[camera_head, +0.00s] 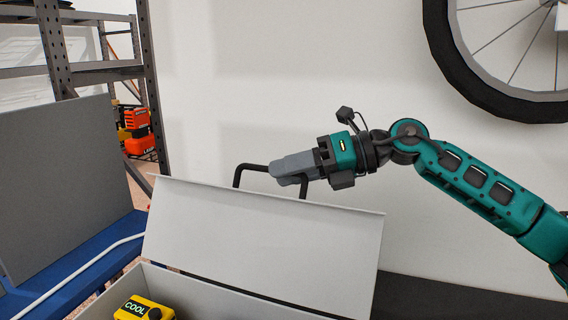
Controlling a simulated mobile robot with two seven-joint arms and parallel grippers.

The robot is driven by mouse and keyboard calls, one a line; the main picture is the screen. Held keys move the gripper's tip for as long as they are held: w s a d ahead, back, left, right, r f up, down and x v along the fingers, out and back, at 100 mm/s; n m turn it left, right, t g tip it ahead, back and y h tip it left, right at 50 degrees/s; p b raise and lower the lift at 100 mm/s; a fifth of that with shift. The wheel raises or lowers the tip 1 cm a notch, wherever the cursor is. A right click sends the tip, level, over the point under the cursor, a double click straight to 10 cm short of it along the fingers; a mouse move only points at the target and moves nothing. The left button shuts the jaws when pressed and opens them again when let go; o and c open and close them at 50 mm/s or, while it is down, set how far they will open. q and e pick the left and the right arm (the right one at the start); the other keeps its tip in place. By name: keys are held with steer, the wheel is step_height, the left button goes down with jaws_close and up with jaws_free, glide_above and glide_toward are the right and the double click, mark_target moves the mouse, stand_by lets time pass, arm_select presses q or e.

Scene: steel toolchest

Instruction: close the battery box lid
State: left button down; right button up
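The grey battery box (196,294) is at the bottom of the view, with its top open. Its flat grey lid (262,238) stands raised and tilted back at the far side of the box. A black bar handle (238,178) sticks up behind the lid's upper edge. My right gripper (287,172) reaches in from the right, with its grey fingers closed around the handle's bar. The fingers hide part of the bar. A yellow battery (143,309) marked "COOL" shows inside the box. My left gripper is not in view.
A large grey panel (56,180) stands upright on a blue surface (98,258) at left. A metal shelf rack (98,70) with orange items is behind it. A bicycle wheel (478,92) hangs on the white wall at upper right. A dark surface (455,302) lies right of the box.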

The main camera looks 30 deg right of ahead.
steer(key=shift+w+a+f, duration=0.15)
steer(key=shift+w+a, duration=0.2)
steer(key=shift+a, duration=0.1)
jaws_close()
stand_by(0.4)
